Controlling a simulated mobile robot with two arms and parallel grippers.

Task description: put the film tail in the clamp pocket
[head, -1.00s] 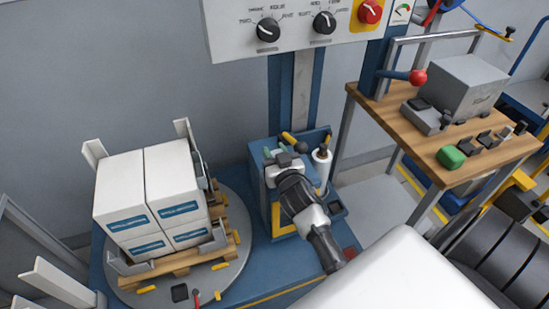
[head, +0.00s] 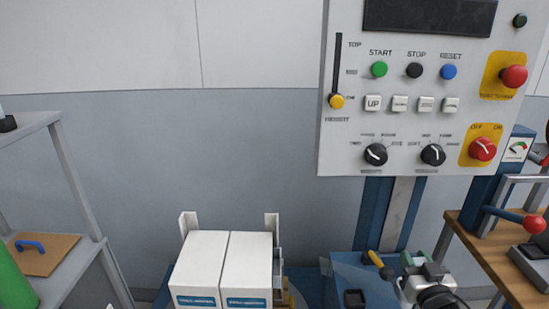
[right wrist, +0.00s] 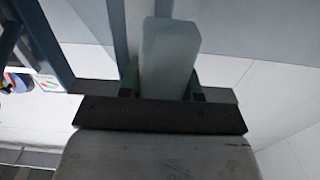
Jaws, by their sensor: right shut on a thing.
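My right gripper (head: 412,260) is at the bottom right of the head view, in front of the blue machine base (head: 372,282). In the right wrist view its green-tipped fingers (right wrist: 165,84) are shut on a pale, translucent piece, which looks like the film tail (right wrist: 168,52). The piece stands out beyond the fingertips. In the head view the gripper hides most of what it holds. I cannot make out the clamp pocket in either view. My left gripper is not in view.
White boxes (head: 230,262) stand stacked at the bottom middle. The control panel (head: 345,150) with buttons and knobs hangs above the gripper. A wooden bench (head: 482,262) with a red-knobbed lever is at right. A grey shelf frame (head: 72,170) and green cylinder (head: 14,278) are at left.

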